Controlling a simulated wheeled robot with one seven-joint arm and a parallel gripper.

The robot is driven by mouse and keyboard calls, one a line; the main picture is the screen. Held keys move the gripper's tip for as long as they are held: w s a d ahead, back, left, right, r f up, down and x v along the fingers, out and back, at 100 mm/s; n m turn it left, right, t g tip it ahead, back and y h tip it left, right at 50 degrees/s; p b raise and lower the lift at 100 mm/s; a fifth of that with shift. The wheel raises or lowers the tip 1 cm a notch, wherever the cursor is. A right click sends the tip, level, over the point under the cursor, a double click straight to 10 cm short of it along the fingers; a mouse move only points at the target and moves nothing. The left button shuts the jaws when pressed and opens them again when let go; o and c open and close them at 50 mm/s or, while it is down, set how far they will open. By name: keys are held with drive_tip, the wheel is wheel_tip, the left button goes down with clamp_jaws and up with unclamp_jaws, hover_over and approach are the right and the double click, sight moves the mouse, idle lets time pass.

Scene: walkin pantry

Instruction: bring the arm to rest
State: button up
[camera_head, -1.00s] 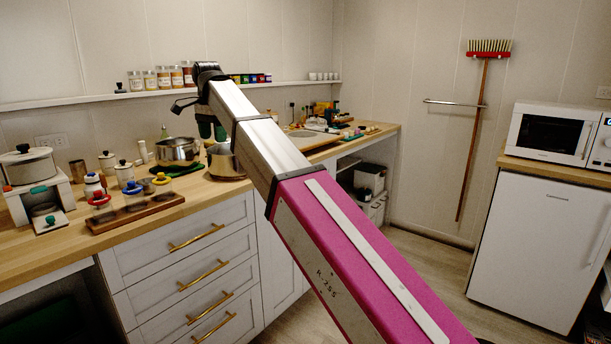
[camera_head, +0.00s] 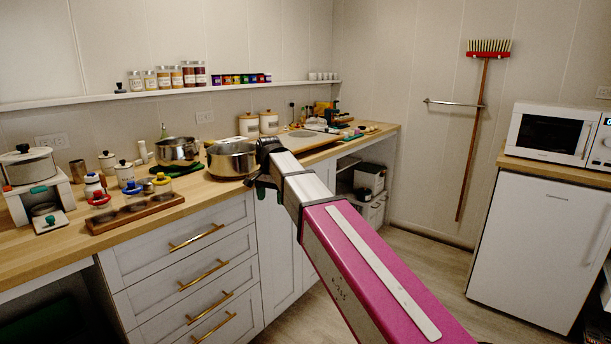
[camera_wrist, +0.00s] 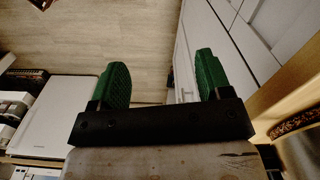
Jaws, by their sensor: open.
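My gripper (camera_wrist: 162,82) shows in the wrist view with its two green fingers wide apart and nothing between them. Behind the fingers are the wooden floor (camera_wrist: 115,35) and the white cabinet front (camera_wrist: 215,45). In the head view my pink and silver arm reaches from the bottom right toward the counter edge. My gripper's fingers are mostly hidden there behind the end of the arm, in front of the cabinets and close to the large steel pot.
The wooden counter (camera_head: 205,192) holds a large steel pot (camera_head: 232,160), a smaller pot (camera_head: 177,149) and a wooden tray (camera_head: 135,212) with jars nearby. A shelf (camera_head: 60,102) runs above. A microwave (camera_head: 548,134) stands on the right. The floor (camera_head: 430,260) between is clear.

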drive_tip(key=s+d+f+n, duration=0.1)
drive_tip(key=s+d+f, duration=0.4)
drive_tip(key=d+f, duration=0.5)
drive_tip(key=s+d+f+n, duration=0.2)
drive_tip(key=s+d+f, duration=0.3)
drive_tip(key=d+f, duration=0.5)
drive_tip(key=s+d+f+n, duration=0.2)
drive_tip(key=s+d+f, duration=0.4)
drive_tip(key=d+f, duration=0.4)
drive_tip(key=shift+d+f, duration=0.2)
drive_tip(key=shift+f, duration=0.2)
